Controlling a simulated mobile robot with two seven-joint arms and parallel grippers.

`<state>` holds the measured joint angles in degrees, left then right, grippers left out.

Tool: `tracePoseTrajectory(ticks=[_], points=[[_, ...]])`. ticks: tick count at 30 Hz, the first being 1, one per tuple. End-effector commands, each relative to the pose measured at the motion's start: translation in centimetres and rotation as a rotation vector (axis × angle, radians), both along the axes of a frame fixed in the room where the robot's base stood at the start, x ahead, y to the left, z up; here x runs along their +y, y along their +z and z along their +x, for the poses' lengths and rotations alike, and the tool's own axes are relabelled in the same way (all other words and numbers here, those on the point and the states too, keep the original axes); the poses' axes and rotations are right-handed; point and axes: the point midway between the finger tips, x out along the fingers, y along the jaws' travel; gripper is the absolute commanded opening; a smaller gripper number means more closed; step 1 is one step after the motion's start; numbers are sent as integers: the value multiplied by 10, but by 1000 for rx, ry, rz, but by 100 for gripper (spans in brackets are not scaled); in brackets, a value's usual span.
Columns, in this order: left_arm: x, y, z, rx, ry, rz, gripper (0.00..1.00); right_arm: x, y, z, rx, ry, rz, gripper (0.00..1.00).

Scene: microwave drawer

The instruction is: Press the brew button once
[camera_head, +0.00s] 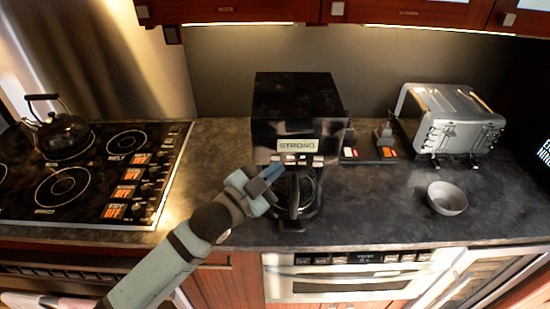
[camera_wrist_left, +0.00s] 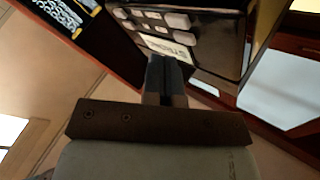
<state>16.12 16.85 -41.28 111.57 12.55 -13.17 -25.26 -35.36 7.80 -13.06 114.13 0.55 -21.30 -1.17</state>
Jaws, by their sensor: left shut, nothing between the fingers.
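A black coffee maker (camera_head: 297,95) stands on the dark counter, with a light panel labelled "STRONG" (camera_head: 297,145) and a row of small buttons (camera_head: 298,160) on its front. A carafe (camera_head: 306,190) sits beneath. My left gripper (camera_head: 272,172) is shut and empty, its tips just in front of the machine, a little below the left end of the button row. In the left wrist view the shut fingers (camera_wrist_left: 166,70) point at the panel, where pale buttons (camera_wrist_left: 176,20) show. I cannot tell whether the tips touch. My right gripper is not in view.
A stove (camera_head: 95,165) with a black kettle (camera_head: 62,135) is at the left. A silver toaster (camera_head: 450,118) and a grey bowl (camera_head: 446,198) stand at the right. The counter (camera_head: 375,205) between machine and bowl is clear. Cabinets (camera_head: 430,12) hang above.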

Motion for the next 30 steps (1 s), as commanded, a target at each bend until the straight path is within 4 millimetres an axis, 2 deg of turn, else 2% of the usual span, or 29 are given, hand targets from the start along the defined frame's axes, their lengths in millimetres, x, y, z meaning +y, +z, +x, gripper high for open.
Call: tracePoseTrajectory(ticks=[30], points=[[0,0,9,0,0,0,0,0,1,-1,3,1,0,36]])
